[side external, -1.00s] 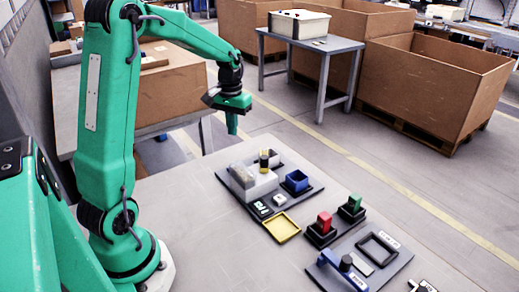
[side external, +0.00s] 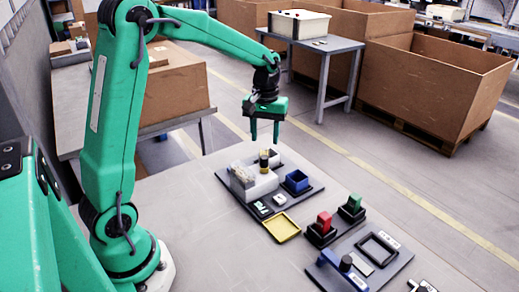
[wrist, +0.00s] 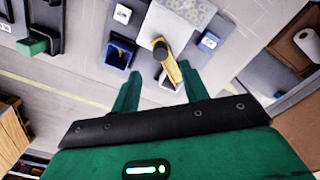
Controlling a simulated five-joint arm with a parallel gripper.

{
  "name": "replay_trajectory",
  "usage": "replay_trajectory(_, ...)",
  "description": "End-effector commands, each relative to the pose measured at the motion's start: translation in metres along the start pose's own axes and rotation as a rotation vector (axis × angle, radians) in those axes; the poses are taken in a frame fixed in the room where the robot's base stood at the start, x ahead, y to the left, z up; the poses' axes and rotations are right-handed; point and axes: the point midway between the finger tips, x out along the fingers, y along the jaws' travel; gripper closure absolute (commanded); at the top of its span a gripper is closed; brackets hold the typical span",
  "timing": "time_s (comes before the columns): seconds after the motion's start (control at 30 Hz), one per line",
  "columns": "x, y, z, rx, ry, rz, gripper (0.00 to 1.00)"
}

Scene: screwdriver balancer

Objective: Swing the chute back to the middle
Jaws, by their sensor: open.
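The chute, a small yellow piece with a dark round knob (side external: 264,160), sits at a white block on the dark base plate. In the wrist view the chute (wrist: 172,70) runs at a slant from the knob down and slightly right, toward a white bin (wrist: 165,83). A blue bin (side external: 297,181) stands beside it, left of it in the wrist view (wrist: 118,53). My gripper (side external: 265,137) hangs above the far side of the plate, fingers apart and empty. In the wrist view my gripper (wrist: 157,85) has one finger on each side of the chute's end, apparently above it.
A yellow tray (side external: 282,227) lies at the plate's near edge. A blue handle (side external: 343,270) lies on a second plate in front. Bare table lies left of the fixtures.

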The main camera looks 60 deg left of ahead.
Motion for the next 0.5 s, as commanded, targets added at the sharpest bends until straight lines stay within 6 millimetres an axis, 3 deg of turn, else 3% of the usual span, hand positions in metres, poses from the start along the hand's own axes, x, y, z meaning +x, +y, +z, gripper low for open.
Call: replay_trajectory(0.5,0.051,-0.001,0.000,0.001,-0.003,-0.002,0.55)
